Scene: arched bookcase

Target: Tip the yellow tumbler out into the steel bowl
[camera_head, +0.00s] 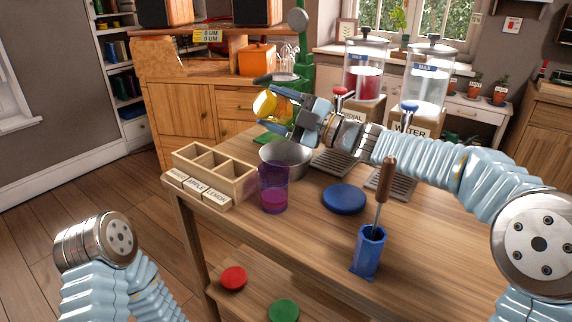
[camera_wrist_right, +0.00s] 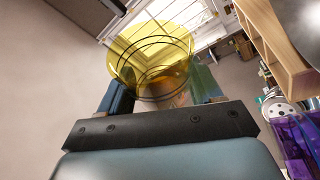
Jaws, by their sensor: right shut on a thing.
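The yellow tumbler (camera_head: 268,106) is see-through and held in the air, tipped well over from upright. My right gripper (camera_head: 289,103) is shut on it. The wrist view shows the tumbler (camera_wrist_right: 150,50) between the two fingers of the right gripper (camera_wrist_right: 162,95). Whether anything is left inside or flowing out, I cannot tell. The steel bowl (camera_head: 287,160) stands on the table below, slightly right of the tumbler in the head view, partly hidden by a purple tumbler. My left gripper is not in view.
The purple tumbler (camera_head: 273,190) with pink contents stands right in front of the bowl. A labelled wooden box (camera_head: 215,178) is left of it. A blue disc (camera_head: 344,199) and blue holder (camera_head: 369,252) with a tool are to the right. Two dispensers (camera_head: 364,70) stand behind my right arm.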

